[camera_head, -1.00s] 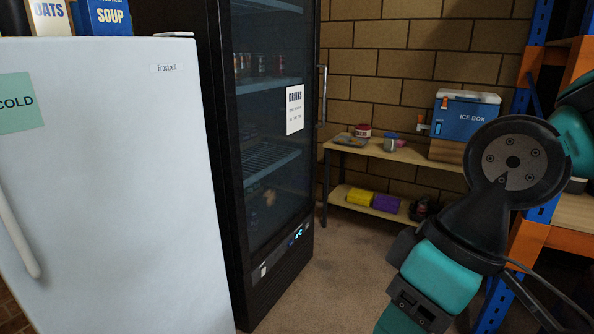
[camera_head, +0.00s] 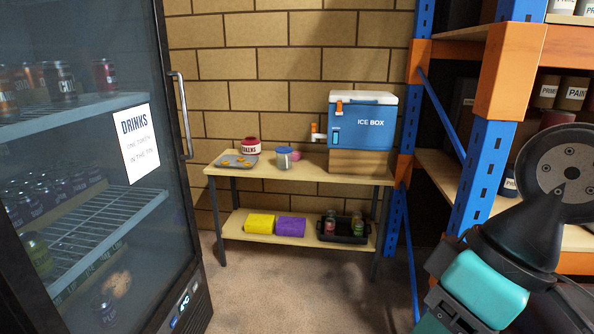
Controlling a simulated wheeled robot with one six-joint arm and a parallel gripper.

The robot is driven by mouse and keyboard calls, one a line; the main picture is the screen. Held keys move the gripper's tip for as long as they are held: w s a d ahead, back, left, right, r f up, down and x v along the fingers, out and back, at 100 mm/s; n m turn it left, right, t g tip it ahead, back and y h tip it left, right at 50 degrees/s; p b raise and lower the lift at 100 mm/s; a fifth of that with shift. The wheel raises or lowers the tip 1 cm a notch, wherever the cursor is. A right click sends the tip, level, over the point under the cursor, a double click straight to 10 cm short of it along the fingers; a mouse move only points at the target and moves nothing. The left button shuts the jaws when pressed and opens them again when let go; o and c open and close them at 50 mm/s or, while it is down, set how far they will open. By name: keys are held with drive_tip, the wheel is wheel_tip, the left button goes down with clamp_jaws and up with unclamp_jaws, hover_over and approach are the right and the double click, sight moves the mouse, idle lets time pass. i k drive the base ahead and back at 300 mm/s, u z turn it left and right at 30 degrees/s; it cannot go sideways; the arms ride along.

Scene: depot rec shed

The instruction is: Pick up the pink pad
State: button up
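A small pink thing (camera_head: 295,155) shows on the bench top, partly hidden behind a grey canister with a blue lid (camera_head: 284,157). It may be the pink pad, but it is too small and covered to tell. My arm is at the lower right, with black and teal links. My gripper is not in view.
The wooden bench (camera_head: 262,171) also holds a tray (camera_head: 236,161), a red and white tub (camera_head: 251,146) and a blue ice box (camera_head: 362,133). Its lower shelf holds yellow (camera_head: 260,223) and purple (camera_head: 291,226) items. A drinks fridge (camera_head: 178,200) stands left, a shelving rack (camera_head: 483,175) right; floor between is clear.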

sight(296, 155)
drive_tip(key=z, duration=0.05)
drive_tip(key=i, duration=1.9)
drive_tip(key=u, duration=0.25)
drive_tip(key=i, duration=1.6)
drive_tip(key=u, duration=0.05)
